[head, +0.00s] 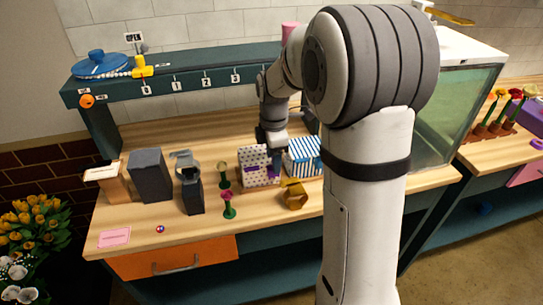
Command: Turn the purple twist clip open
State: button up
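A small purple piece (250,171), which looks like the purple twist clip, shows at the white dotted box (259,178) on the wooden counter. It is too small to tell how it is turned. My gripper (276,165) points down right at this box, just right of the purple piece. Its fingertips are dark and small, so I cannot tell whether they are open or shut, or touching the clip.
A blue-striped box (304,156) stands right of the dotted box. A yellow-brown holder (293,195), a pink-topped green stand (229,204) and dark grey blocks (150,176) stand nearby. A numbered shelf (190,78) runs behind. The front left counter is mostly clear.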

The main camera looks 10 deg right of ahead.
jog(key=c, duration=0.9)
jog(key=shift+a, duration=0.2)
jog(key=shift+c, duration=0.2)
jog(key=shift+d, duration=0.15)
jog(key=shift+m, duration=0.4)
jog(key=m, duration=0.4)
jog(key=shift+b, duration=0.35)
jog(key=m, duration=0.4)
jog(key=shift+m, duration=0.3)
jog(key=m, duration=0.4)
jog(key=shift+b, duration=0.35)
jog(key=m, duration=0.4)
jog(key=shift+m, duration=0.4)
